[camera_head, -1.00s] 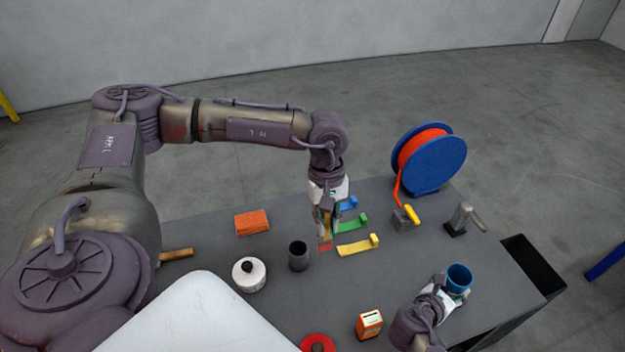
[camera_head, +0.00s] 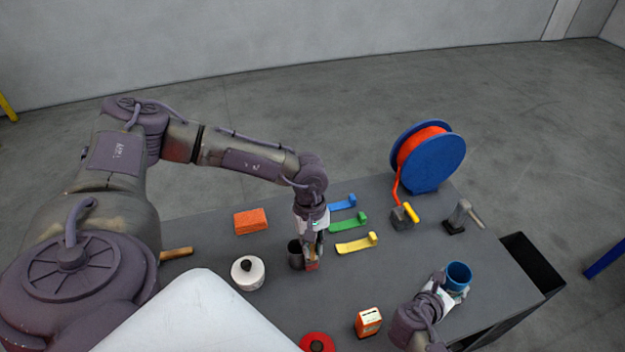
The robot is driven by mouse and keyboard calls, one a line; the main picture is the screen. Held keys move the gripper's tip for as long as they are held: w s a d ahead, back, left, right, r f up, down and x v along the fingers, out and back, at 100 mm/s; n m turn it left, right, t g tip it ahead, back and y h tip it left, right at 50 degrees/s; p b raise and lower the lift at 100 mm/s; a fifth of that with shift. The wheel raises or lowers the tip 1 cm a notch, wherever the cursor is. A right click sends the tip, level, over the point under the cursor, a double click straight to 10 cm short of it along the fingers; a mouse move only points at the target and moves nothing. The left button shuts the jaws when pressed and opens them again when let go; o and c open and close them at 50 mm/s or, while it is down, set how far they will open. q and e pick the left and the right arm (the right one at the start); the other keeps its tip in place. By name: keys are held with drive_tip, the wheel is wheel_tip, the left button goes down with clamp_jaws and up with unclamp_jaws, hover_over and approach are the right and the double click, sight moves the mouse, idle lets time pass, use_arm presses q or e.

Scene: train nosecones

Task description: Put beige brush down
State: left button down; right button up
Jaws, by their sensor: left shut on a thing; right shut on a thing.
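My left gripper (camera_head: 311,245) is shut on a small tan and reddish thing (camera_head: 312,266), which looks like the beige brush. It is mostly hidden by the fingers, and its reddish end points down. The gripper is beside the right side of a dark grey cup (camera_head: 295,254), partly covering it; I cannot tell whether they touch. My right gripper (camera_head: 446,288) is shut on a blue cup (camera_head: 459,276) near the right end of the grey table (camera_head: 385,265).
Blue (camera_head: 343,203), green (camera_head: 348,222) and yellow (camera_head: 358,244) strips lie right of my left gripper. An orange block (camera_head: 251,221), a white round container (camera_head: 248,273), an orange box (camera_head: 368,322) and a blue reel (camera_head: 440,165) stand around. The table's middle right is clear.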

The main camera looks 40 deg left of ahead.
use_arm(q)
drive_tip(key=shift+f, duration=0.1)
drive_tip(key=c, duration=1.1)
unclamp_jaws()
